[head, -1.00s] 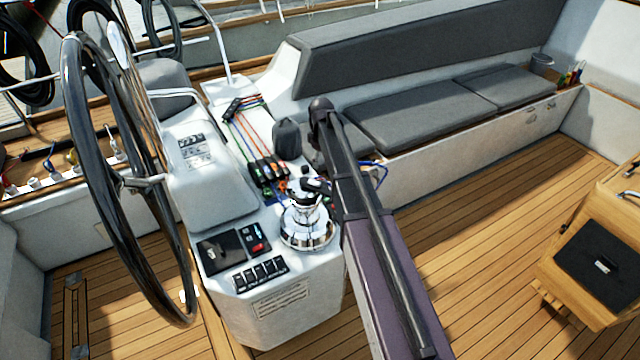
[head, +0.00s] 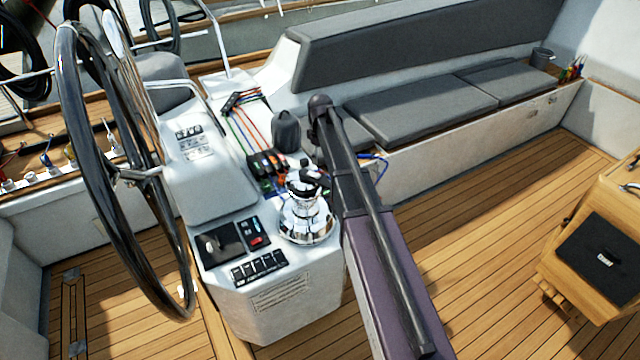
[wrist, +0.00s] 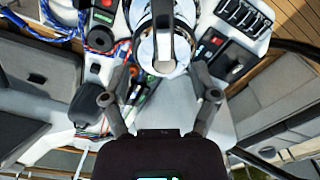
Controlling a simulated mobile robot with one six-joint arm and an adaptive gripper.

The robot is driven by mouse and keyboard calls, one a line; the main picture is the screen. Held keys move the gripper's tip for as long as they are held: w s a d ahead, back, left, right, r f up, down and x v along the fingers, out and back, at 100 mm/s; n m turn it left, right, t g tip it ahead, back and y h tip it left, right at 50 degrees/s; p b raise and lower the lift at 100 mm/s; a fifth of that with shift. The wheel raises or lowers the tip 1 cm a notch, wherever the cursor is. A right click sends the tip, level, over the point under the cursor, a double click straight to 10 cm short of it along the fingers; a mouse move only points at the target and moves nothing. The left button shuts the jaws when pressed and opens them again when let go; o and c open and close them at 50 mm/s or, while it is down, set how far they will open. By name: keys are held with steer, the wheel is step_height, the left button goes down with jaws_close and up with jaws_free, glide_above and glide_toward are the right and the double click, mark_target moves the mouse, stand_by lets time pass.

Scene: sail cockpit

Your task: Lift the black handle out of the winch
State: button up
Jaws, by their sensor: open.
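The chrome winch (head: 306,228) stands on the white console in the head view. The black handle (head: 301,187) sits at its top, partly mixed with dark gripper parts behind my arm. In the wrist view the winch (wrist: 163,62) is at top centre, with the handle's dark bar (wrist: 181,22) running across its top. My gripper (wrist: 160,70) is open, its two fingers spread on either side of the winch's near edge. Nothing is between the fingertips that I can see gripped. In the head view my arm hides most of the gripper.
A switch panel (head: 258,268) and a black instrument (head: 220,242) lie beside the winch. Rope clutches with coloured lines (head: 265,165) and a dark grey covered knob (head: 286,132) stand behind it. The large steering wheel (head: 90,170) is at left.

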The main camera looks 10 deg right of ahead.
mark_target(319, 175)
steer(key=shift+f+b, duration=2.6)
steer(key=shift+f, duration=0.35)
steer(key=shift+a+f+b, duration=0.15)
steer(key=shift+f+b, duration=1.15)
steer(key=shift+a+f+b, duration=0.1)
steer(key=shift+f+b, duration=1.2)
steer(key=shift+c, duration=0.2)
steer(key=shift+s, duration=0.1)
jaws_close()
